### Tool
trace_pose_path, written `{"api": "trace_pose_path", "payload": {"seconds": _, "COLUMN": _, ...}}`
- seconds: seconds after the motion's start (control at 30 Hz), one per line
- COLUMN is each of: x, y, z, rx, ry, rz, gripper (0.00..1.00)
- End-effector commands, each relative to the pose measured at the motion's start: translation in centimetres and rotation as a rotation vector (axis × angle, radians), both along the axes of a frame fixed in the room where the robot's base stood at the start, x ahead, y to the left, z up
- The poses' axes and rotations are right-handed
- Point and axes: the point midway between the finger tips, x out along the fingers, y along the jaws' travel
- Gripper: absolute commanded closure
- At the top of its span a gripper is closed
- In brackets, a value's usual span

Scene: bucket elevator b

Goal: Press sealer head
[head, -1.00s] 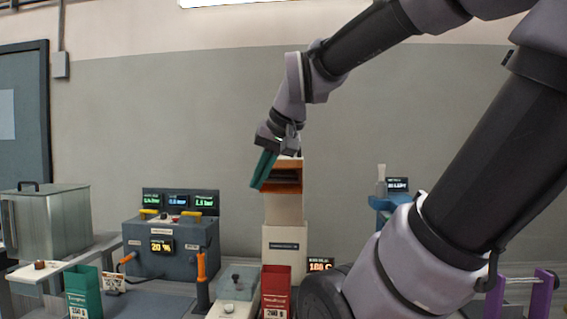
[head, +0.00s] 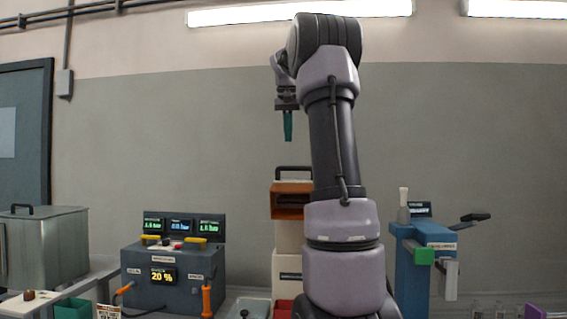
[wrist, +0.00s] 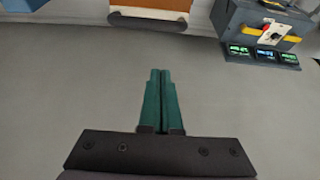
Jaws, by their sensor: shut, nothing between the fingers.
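My gripper (head: 288,138) is shut and empty, with its green fingers pointing down high in front of the wall. Its closed fingers also show in the wrist view (wrist: 160,75). A blue machine (head: 428,250) stands at the right, with a black-ended lever (head: 475,217) at its upper right, a green block and a small screen. I cannot read a label that tells whether it carries the sealer head. My gripper is well above and left of it, touching nothing.
A pale tower with an orange-framed opening (head: 289,201) and black top handle stands below my gripper. A grey control box (head: 172,278) with screens and a steel bin (head: 45,245) stand left. The air around my gripper is clear.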

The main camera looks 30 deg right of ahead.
Motion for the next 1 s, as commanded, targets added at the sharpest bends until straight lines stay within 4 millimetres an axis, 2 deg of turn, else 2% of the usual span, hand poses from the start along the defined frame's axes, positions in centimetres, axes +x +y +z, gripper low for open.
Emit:
{"api": "trace_pose_path", "payload": {"seconds": 0.13, "x": 0.4, "y": -0.9, "z": 0.1, "rx": -0.006, "ry": 0.007, "rz": -0.013, "gripper": 1.00}}
{"api": "trace_pose_path", "payload": {"seconds": 0.57, "x": 0.6, "y": -1.0, "z": -0.2, "rx": -0.006, "ry": 0.008, "rz": -0.014, "gripper": 1.00}}
{"api": "trace_pose_path", "payload": {"seconds": 0.77, "x": 1.4, "y": -1.6, "z": -2.9, "rx": -0.005, "ry": 0.011, "rz": -0.014, "gripper": 1.00}}
{"api": "trace_pose_path", "payload": {"seconds": 1.0, "x": 2.9, "y": -2.8, "z": -7.7, "rx": -0.004, "ry": 0.011, "rz": -0.014, "gripper": 1.00}}
